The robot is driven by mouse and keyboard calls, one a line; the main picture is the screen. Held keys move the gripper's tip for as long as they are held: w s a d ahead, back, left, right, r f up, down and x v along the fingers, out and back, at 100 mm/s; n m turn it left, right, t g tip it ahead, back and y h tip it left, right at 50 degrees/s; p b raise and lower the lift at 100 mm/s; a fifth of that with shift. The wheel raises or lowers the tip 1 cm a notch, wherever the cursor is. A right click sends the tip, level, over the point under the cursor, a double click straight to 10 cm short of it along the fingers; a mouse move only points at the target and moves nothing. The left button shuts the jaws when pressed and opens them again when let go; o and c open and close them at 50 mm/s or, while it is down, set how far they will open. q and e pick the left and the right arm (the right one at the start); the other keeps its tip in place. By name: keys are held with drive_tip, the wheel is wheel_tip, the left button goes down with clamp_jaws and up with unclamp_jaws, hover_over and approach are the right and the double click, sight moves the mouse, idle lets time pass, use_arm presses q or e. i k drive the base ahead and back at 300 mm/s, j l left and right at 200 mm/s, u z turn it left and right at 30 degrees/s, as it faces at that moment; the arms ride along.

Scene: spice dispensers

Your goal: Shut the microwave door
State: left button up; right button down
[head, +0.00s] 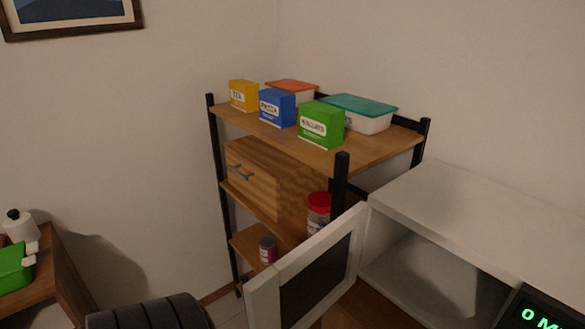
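The white microwave (466,204) stands at the right, partly cut off by the picture's edge. Its door (317,272) is open and swung out to the left, with a white frame and a dark panel. The grey inside of the microwave shows behind the door. A dark display with green characters (541,318) sits at the bottom right corner. Neither of my grippers shows, so I cannot see where they are relative to the door.
A wooden shelf unit (380,148) with black posts stands behind the door, holding boxes, lidded containers and a red-lidded jar (318,211). A small spice jar (267,250) is on a lower shelf. A wooden table (62,270) with a green item is at the left.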

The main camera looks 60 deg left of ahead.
sight(294, 292)
drive_tip(key=j+z, duration=0.1)
drive_tip(key=j, duration=0.45)
drive_tip(key=k+j+z, duration=0.1)
drive_tip(key=j, duration=0.5)
drive_tip(key=k+j, duration=0.1)
drive_tip(key=j, duration=0.45)
drive_tip(key=j+z, duration=0.15)
drive_tip(key=j, duration=0.4)
drive_tip(key=k, duration=0.05)
